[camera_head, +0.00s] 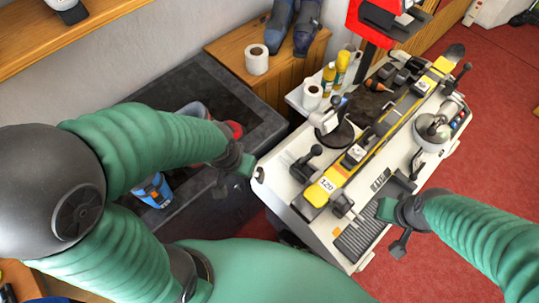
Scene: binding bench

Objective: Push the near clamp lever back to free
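A yellow and black ski (381,132) marked "120" lies lengthwise along the white bench (285,180). A black-knobbed lever (311,156) stands at the left side of the ski's near half and looks like the near clamp lever. Another dark knobbed lever (460,72) is at the far end. My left gripper (234,176) is left of the bench edge, apart from the near lever, with its fingers spread and empty. My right gripper (393,226) is over the bench's near right side, fingers spread and empty, apart from both levers.
A black round-based fixture (335,130) stands just beyond the near lever. A silver domed device (432,128) is on the bench's right. Yellow bottles (342,66) and a paper roll (312,96) stand at the back left. Red floor (450,255) is open at the right.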

